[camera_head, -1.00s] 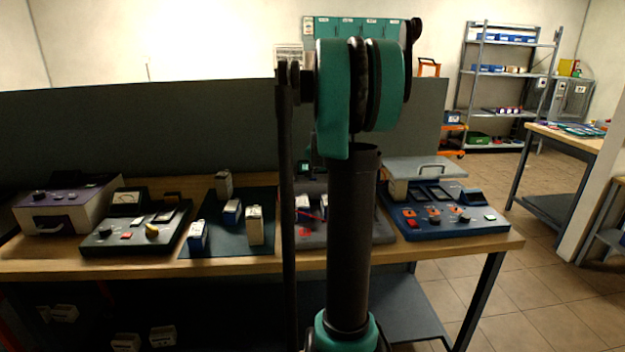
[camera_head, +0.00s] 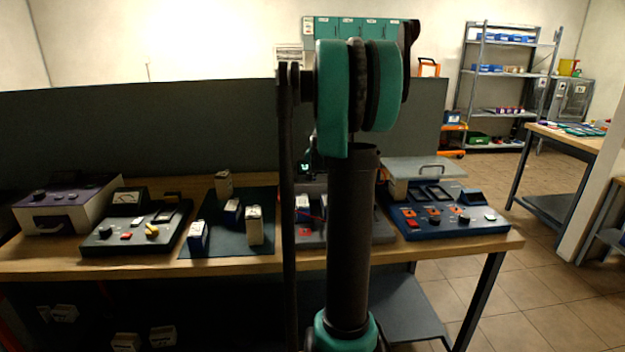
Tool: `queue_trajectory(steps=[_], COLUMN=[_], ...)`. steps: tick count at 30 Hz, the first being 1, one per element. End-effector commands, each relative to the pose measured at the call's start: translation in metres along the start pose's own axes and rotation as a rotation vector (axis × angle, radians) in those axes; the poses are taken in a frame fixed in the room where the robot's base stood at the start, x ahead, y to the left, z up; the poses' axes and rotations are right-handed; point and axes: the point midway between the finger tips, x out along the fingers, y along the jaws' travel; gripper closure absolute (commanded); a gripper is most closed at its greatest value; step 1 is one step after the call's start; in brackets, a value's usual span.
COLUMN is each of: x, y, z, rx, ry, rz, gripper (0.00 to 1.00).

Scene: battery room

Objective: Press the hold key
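I cannot make out which key is the hold key; labels are too small to read. A dark panel with a gauge (camera_head: 125,198), a red key (camera_head: 126,236) and a yellow knob (camera_head: 152,231) stands left on the bench. A blue panel (camera_head: 455,233) with several knobs and keys, one red (camera_head: 413,223) and one pale (camera_head: 490,217), stands right. A grey panel (camera_head: 312,236) with a red part (camera_head: 304,232) is mostly hidden behind my arm. A dark piece just left of my arm, above the grey panel, may be my gripper (camera_head: 306,168); its fingers are not clear.
A dark mat (camera_head: 226,242) with several small battery-like blocks lies between the left and grey panels. A purple-and-white case (camera_head: 62,205) stands far left. A dark partition (camera_head: 150,130) rises behind the bench (camera_head: 250,264). Floor to the right is open.

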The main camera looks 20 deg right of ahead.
Motion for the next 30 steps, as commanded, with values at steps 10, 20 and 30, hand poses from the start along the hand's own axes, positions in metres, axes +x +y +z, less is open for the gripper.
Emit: queue_trajectory(steps=[10, 20, 30], x=[0.0028, 0.0029, -0.0059], y=[0.0019, 0.0021, -0.0041], z=[0.0019, 0.0022, -0.0040], rx=[0.000, 0.000, 0.000], ry=[0.000, 0.000, 0.000], rz=[0.000, 0.000, 0.000], gripper=[1.00, 1.00, 1.00])
